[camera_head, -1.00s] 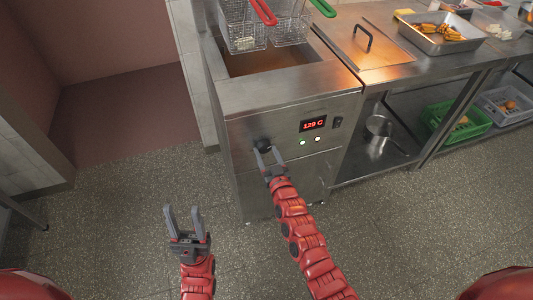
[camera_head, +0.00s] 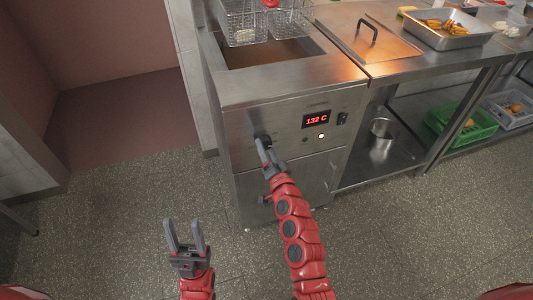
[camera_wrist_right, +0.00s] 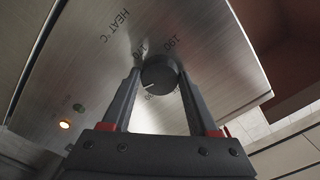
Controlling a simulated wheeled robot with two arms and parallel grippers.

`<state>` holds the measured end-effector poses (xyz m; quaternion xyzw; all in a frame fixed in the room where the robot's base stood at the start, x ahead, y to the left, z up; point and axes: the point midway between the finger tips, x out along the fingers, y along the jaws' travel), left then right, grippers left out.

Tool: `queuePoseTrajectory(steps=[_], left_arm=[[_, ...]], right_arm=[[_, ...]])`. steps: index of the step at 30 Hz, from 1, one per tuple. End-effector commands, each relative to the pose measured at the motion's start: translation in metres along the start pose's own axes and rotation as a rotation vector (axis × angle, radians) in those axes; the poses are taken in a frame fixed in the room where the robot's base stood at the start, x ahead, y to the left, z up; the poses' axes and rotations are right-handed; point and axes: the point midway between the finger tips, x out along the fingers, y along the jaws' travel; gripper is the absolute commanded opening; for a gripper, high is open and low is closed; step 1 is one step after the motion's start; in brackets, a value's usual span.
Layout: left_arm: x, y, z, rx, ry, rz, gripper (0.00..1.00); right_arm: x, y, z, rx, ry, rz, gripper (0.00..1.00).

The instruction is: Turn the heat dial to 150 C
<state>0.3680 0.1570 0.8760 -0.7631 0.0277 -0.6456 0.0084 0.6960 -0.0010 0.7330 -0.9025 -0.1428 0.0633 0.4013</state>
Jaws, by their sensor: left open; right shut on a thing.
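The heat dial (camera_head: 263,139) is a dark round knob on the steel front of the fryer. My right gripper (camera_head: 264,147) is shut on it, and its fingers partly hide it. In the right wrist view, the dial (camera_wrist_right: 160,75) sits between the two fingertips, with "HEAT °C" and scale numbers printed around it. A pale pointer mark on the dial points to the lower left in that view. The red display (camera_head: 317,120) reads 132 C. My left gripper (camera_head: 184,230) is open and empty above the floor, away from the fryer.
A lit lamp (camera_head: 321,136) and a dark one sit under the display, with a switch (camera_head: 342,118) to the right. Wire baskets (camera_head: 245,22) hang over the fryer's vat. A lidded counter and a food tray (camera_head: 448,37) stand to the right. The floor in front is clear.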

Motion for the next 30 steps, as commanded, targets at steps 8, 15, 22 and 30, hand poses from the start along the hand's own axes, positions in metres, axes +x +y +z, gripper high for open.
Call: queuePoseTrajectory(steps=[8,15,22,30], left_arm=[[-0.0090,0.0004,0.0015,0.000,0.000,0.000,0.50],[-0.0109,0.0005,0.0018,0.000,0.000,0.000,0.50],[-0.0111,0.0005,0.0019,0.000,0.000,0.000,0.50],[-0.0110,0.0005,0.0018,0.000,0.000,0.000,0.50]], right_arm=[[-0.0004,0.0018,0.0015,0.147,-0.001,0.003,0.04],[-0.0003,0.0004,0.0017,0.203,-0.003,0.002,0.04],[-0.0002,0.0001,0.0016,0.212,-0.004,0.002,0.04],[-0.0002,0.0000,0.0016,0.211,-0.003,0.002,0.67]])
